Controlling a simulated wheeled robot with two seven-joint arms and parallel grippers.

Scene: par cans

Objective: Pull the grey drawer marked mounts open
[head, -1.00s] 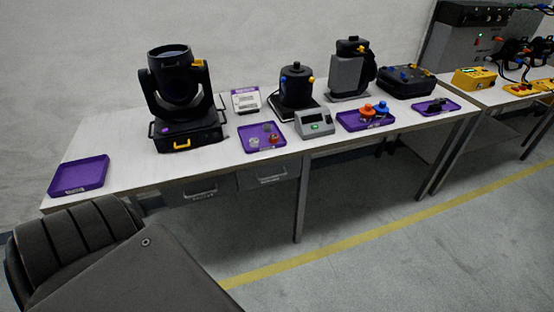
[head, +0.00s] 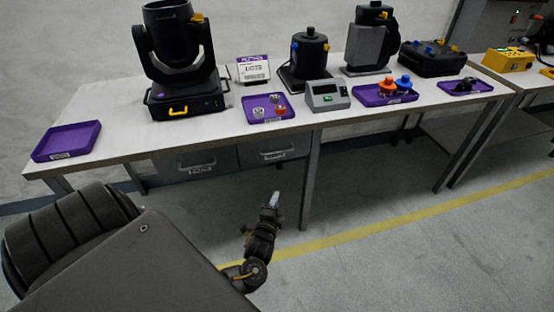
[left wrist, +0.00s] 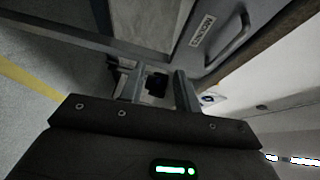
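Two grey drawers hang under the workbench, and both look shut in the head view. The left wrist view shows the label MOUNTS on one grey drawer (left wrist: 222,52), with its bar handle (left wrist: 238,38) beside the label. In the head view this looks like the right-hand drawer (head: 262,153), next to the table leg; its label is too small to read there. My left gripper (head: 274,199) is below and in front of that drawer, apart from it. In the left wrist view its two fingers (left wrist: 158,88) stand apart with nothing between them. My right gripper is out of view.
The other grey drawer (head: 184,167) is to the left. A table leg (head: 310,180) stands close right of my left gripper. The workbench (head: 125,138) carries purple trays, a moving-head lamp (head: 178,60) and a grey meter (head: 326,95). The floor in front is clear.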

